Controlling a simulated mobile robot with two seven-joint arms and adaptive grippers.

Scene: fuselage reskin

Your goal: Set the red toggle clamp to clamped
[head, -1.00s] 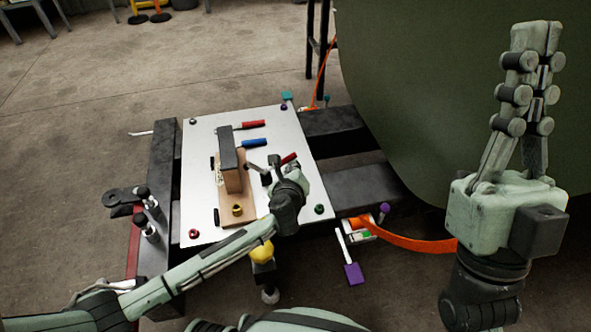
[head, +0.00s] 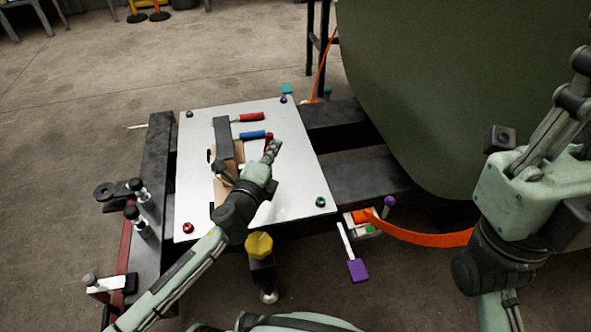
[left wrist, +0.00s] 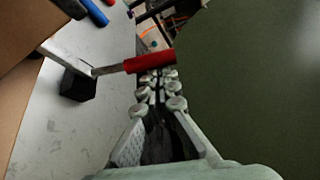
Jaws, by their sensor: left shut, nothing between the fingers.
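A toggle clamp with a red handle (head: 268,139) is at the right side of the brown block on the white panel. It is partly hidden behind my left gripper in the head view. In the left wrist view its red handle (left wrist: 150,62), metal lever and black base show, with the handle across the picture just beyond my fingertips. My left gripper (head: 273,149) is shut and empty, close to this handle; I cannot tell whether they touch. A second red handle (head: 250,117) lies farther back, beside a blue handle (head: 252,135). My right gripper (head: 580,75) is at the right edge, partly cut off.
The white panel (head: 300,180) lies on a dark frame (head: 345,130), with coloured knobs at its corners. A dark bar (head: 224,140) stands on the brown block. A large green curved surface (head: 430,90) rises at the right. A yellow knob (head: 258,245) stands at the front.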

